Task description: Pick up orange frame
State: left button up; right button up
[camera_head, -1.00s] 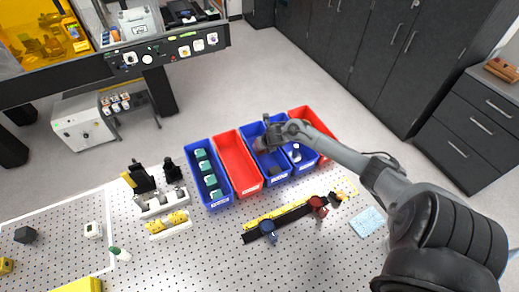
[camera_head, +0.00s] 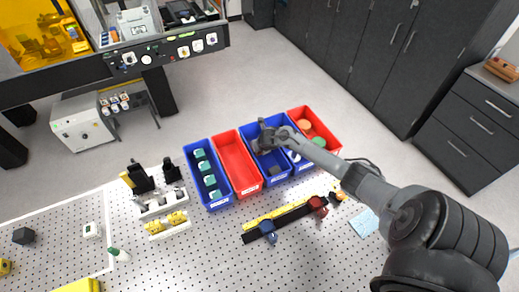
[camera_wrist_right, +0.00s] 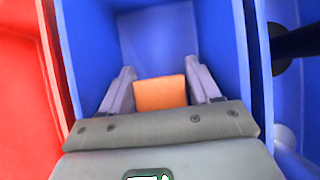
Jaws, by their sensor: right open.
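The orange frame (camera_wrist_right: 160,93) shows as a small orange block face in the right wrist view, between the two fingers of my right gripper (camera_wrist_right: 160,75). The fingers are open, with a visible gap at least on the right side of the frame. The gripper is down at a blue bin (camera_wrist_right: 180,30), whose blue walls rise on both sides. In the head view my right gripper (camera_head: 264,143) is over the same blue bin, third from the left, and hides the orange frame. A dark grey piece lies at that bin's near end. My left gripper is not in view.
A red bin (camera_head: 237,165) stands close on the left. Another blue bin (camera_head: 303,165) and a red bin (camera_head: 333,145) with orange and green round pieces stand on the right. A black rail (camera_head: 290,217) with blue and red clamps lies in front.

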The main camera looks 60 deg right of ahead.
jog(key=c, duration=0.8)
jog(key=shift+r, duration=0.1)
